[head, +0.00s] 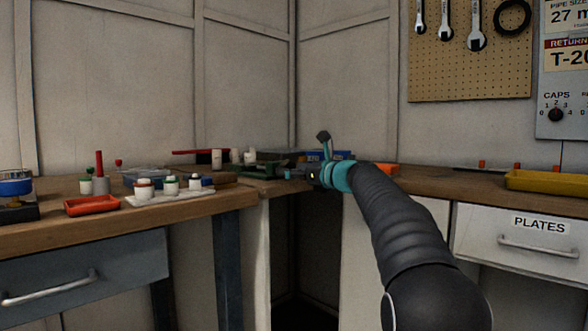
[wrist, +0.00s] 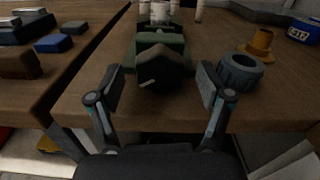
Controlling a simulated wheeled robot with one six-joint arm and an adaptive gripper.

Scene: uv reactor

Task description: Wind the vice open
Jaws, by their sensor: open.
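A dark green vice (wrist: 150,45) stands on the wooden bench in the wrist view, straight ahead. Its dark front end (wrist: 165,68) faces me, with a short pale bar on it that looks like part of the handle. My gripper (wrist: 161,82) is open, with one finger on each side of that front end and a gap on both sides. I cannot tell whether anything touches. In the head view my gripper (head: 308,176) is at the bench corner, and the vice is too small and crowded there to make out surely.
In the wrist view a dark ring-shaped part (wrist: 240,72) lies close to the right finger, with an orange-brown fitting (wrist: 261,43) behind it. A blue block (wrist: 53,43) lies on the left bench. In the head view an orange tray (head: 91,205) and several capped jars crowd the left bench.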

